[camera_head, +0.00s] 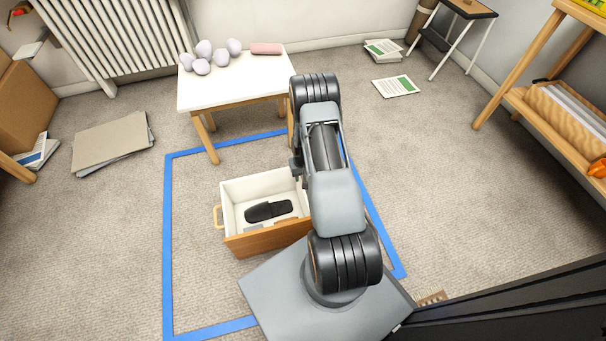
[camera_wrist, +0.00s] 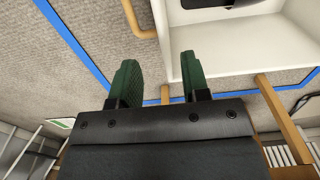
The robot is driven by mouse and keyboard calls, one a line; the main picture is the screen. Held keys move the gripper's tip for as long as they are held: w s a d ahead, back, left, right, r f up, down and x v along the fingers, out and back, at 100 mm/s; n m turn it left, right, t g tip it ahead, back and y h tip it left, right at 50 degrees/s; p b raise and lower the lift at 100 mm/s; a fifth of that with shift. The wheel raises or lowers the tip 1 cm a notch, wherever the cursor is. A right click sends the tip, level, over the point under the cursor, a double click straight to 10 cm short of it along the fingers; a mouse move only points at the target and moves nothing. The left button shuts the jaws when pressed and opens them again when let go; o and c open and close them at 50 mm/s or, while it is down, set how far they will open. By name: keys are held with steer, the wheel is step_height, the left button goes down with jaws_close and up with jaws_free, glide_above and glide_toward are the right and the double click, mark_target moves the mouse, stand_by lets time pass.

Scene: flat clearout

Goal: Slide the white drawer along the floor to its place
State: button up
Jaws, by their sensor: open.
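The white drawer (camera_head: 233,190) sits on the carpet inside a blue tape outline (camera_head: 167,230), its wooden side towards me. It has a tan loop handle (camera_head: 217,215) on its left side. A long dark item and smaller brownish pieces lie inside. In the wrist view the drawer's white wall (camera_wrist: 240,58) is at the upper right, with the handle (camera_wrist: 138,22) at top centre. My gripper (camera_wrist: 157,68) shows two green fingers spread apart with nothing between them; the handle appears beyond their tips. In the head view my arm hides the drawer's right end, and the fingers are not visible.
A small white table (camera_head: 230,88) with several pale lumps and a pink block stands behind the drawer, one leg near the tape. Flat cardboard (camera_head: 112,143) lies left, papers (camera_head: 396,87) back right. A wooden shelf (camera_head: 550,110) stands right. Carpet left of the drawer is clear.

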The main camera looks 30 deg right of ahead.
mark_target(303, 191)
step_height(303, 191, down, 13)
steer(key=b, duration=0.4)
steer(key=shift+b, duration=0.35)
jaws_close()
stand_by(1.3)
